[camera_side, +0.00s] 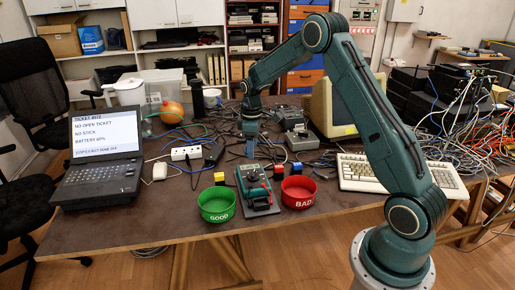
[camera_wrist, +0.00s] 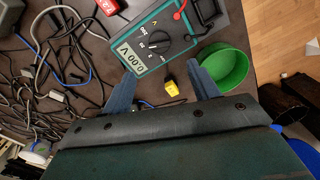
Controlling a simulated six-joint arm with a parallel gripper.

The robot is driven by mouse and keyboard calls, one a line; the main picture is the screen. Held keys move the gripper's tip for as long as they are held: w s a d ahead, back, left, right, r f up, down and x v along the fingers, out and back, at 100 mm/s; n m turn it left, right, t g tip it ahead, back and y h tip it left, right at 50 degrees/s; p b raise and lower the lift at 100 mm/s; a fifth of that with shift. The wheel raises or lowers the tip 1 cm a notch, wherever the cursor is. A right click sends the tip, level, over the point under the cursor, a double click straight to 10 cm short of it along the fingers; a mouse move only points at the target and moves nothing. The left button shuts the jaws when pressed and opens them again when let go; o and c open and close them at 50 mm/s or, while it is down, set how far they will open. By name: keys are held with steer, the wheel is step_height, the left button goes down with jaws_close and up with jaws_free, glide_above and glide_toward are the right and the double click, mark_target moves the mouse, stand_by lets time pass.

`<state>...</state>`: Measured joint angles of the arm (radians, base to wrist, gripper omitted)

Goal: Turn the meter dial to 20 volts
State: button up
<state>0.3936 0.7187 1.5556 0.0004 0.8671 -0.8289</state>
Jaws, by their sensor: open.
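The meter (camera_side: 254,187) lies on the table between the green and red bowls. In the wrist view the meter (camera_wrist: 148,22) has a dark face, a teal rim and a display (camera_wrist: 130,57) that seems to read 0.00 V. Its round dial (camera_wrist: 158,44) shows with pale labels around it; the exact setting is too small to tell. My gripper (camera_side: 250,151) is above the table behind the meter. In the wrist view my gripper (camera_wrist: 162,72) is open and empty, its blue fingers apart, with the meter beyond them.
A green bowl (camera_side: 217,213) marked GOOD and a red bowl (camera_side: 299,201) marked BAD flank the meter. A yellow cube (camera_wrist: 172,88) shows between my fingers in the wrist view. A red cube (camera_side: 278,172), power strip (camera_side: 186,153), laptop (camera_side: 98,180), keyboard (camera_side: 370,172) and loose cables surround them.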

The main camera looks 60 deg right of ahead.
step_height(320, 180, up, 4)
steer(key=shift+r, duration=0.1)
stand_by(0.5)
steer(key=s+a+r+m+t, duration=0.1)
steer(key=s+a+r, duration=0.5)
steer(key=r, duration=0.2)
steer(key=s+a+r+m+t, duration=0.1)
steer(key=s+a+r+t, duration=0.1)
steer(key=s+a+r, duration=0.55)
steer(key=s+a+m+t, duration=0.1)
steer(key=s+a, duration=0.2)
steer(key=s, duration=0.5)
steer(key=s+a+r+m+t, duration=0.1)
steer(key=s+a+m, duration=0.1)
steer(key=s, duration=0.6)
steer(key=shift+s+a+t, duration=0.3)
steer(key=shift+s+a, duration=0.1)
steer(key=shift+a, duration=0.35)
